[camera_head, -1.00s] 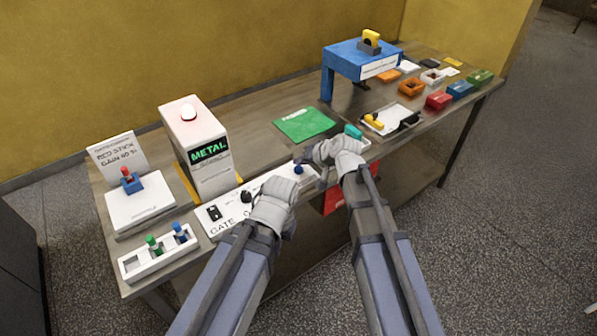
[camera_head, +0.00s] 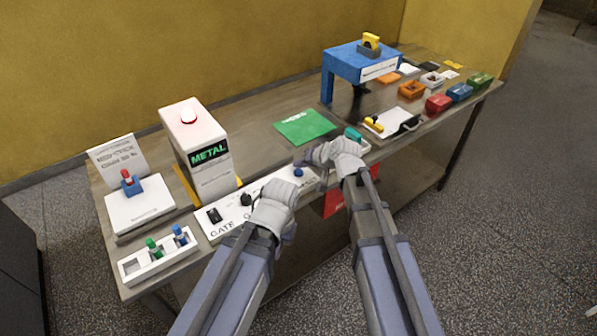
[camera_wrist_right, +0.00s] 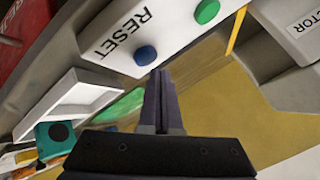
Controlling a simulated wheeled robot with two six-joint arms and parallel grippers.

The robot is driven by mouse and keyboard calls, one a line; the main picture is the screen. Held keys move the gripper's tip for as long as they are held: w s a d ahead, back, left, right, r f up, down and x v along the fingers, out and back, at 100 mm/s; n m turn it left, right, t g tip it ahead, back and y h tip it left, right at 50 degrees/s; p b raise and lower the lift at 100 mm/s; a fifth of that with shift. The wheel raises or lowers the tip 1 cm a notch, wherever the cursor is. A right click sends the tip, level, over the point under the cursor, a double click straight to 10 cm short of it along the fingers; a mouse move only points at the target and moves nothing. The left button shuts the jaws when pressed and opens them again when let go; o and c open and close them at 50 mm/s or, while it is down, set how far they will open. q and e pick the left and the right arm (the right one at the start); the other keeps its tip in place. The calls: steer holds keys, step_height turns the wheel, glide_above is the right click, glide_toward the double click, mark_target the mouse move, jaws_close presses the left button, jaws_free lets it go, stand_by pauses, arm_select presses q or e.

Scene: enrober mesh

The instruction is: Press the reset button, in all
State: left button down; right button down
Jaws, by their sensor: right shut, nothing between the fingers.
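The blue reset button (camera_head: 298,172) sits at the right end of the white control panel (camera_head: 226,222) on the table's front edge. In the right wrist view the blue button (camera_wrist_right: 145,55) is beside the printed word RESET. My right gripper (camera_head: 312,156) is shut and empty, close to the button. In the right wrist view its joined fingertips (camera_wrist_right: 159,73) appear just below the button; I cannot tell whether they touch it. My left gripper (camera_head: 276,196) is over the panel's middle, its fingers hidden by its own body.
A green button (camera_wrist_right: 207,11) is near the blue one. A green mat (camera_head: 304,127) lies behind my right gripper. A teal block (camera_head: 353,133) is beside my right wrist. A red bin (camera_head: 333,202) hangs below.

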mark_target(300, 174)
steer(key=shift+f, duration=0.1)
stand_by(0.7)
steer(key=shift+f+b, duration=0.35)
steer(key=shift+b, duration=0.05)
steer(key=shift+f+b, duration=0.45)
steer(key=shift+b, duration=0.05)
stand_by(0.6)
steer(key=shift+r, duration=0.1)
steer(key=shift+r+p, duration=0.8)
steer(key=shift+p, duration=0.15)
steer(key=shift+r, duration=0.1)
step_height(300, 174, up, 5)
steer(key=p, duration=0.5)
